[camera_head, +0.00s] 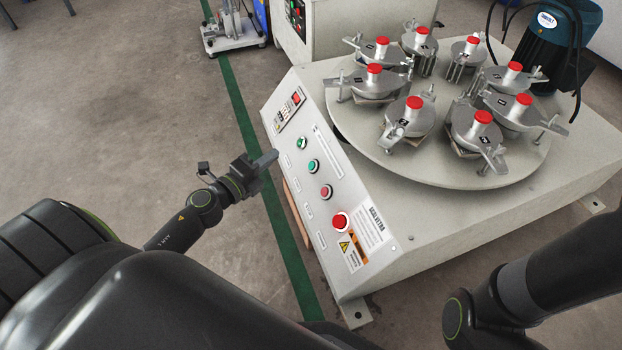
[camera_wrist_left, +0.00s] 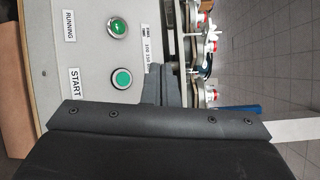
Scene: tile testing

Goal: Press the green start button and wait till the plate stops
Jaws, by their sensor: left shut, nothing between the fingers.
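The green start button (camera_head: 313,166) is on the sloped white control panel (camera_head: 338,176), below a green running lamp (camera_head: 302,143) and above a red button (camera_head: 326,191). In the left wrist view the start button (camera_wrist_left: 122,78) sits beside the START label. My left gripper (camera_head: 273,156) is shut and empty, just left of the panel's edge in the head view. Its fingertips (camera_wrist_left: 160,88) show to the right of the button in the wrist view, apart from it. The round plate (camera_head: 345,130) carries several metal holders with red knobs. My right gripper is out of view.
A large red stop button (camera_head: 340,221) is at the panel's near end, by warning labels. A motor (camera_head: 556,40) stands at the machine's far right. A trolley (camera_head: 232,30) stands behind.

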